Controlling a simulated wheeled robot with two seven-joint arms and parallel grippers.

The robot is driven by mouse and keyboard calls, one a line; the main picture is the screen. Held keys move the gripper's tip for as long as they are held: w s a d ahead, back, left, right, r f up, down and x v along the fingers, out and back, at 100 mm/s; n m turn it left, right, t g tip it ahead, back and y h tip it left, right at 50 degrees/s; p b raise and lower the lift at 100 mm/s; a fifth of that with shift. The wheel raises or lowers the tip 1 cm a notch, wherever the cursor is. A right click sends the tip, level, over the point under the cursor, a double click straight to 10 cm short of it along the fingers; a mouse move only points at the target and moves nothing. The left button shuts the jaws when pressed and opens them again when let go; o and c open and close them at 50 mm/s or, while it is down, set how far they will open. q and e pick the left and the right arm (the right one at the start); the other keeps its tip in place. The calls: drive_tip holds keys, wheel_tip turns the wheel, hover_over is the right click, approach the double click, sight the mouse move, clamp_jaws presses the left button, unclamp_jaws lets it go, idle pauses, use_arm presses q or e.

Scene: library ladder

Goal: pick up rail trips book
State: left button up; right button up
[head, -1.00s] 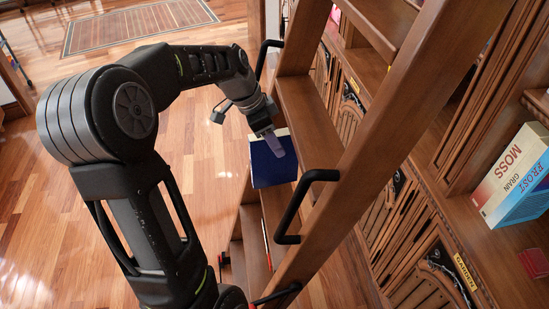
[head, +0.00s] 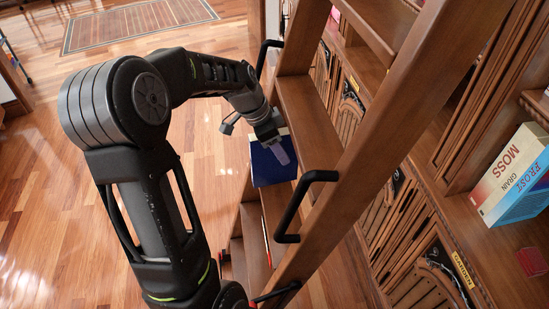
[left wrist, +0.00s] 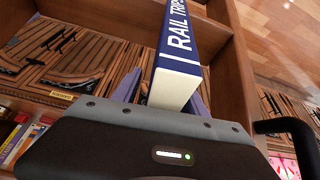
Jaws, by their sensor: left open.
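The rail trips book (head: 270,166) is dark blue with a pale top edge and stands on a step of the wooden ladder in the head view. In the left wrist view, its blue spine (left wrist: 184,35) reads "RAIL TRIPS" in white. My left gripper (head: 280,152) is at the book, with a finger in front of the blue cover. In the left wrist view the fingers (left wrist: 163,93) show on either side of the book's near end, open. Whether they touch it I cannot tell. My right gripper is not in view.
The wooden ladder (head: 400,125) leans across the scene with black handles (head: 305,200) close to the gripper. Shelves on the right hold a MOSS book (head: 512,180) and a small red box (head: 533,262). Open wooden floor (head: 60,190) lies to the left.

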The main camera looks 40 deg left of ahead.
use_arm(q)
drive_tip(key=shift+f+b, duration=0.25)
drive_tip(key=shift+b, duration=0.15)
drive_tip(key=shift+c, duration=0.2)
idle(0.4)
clamp_jaws()
idle(0.4)
idle(0.9)
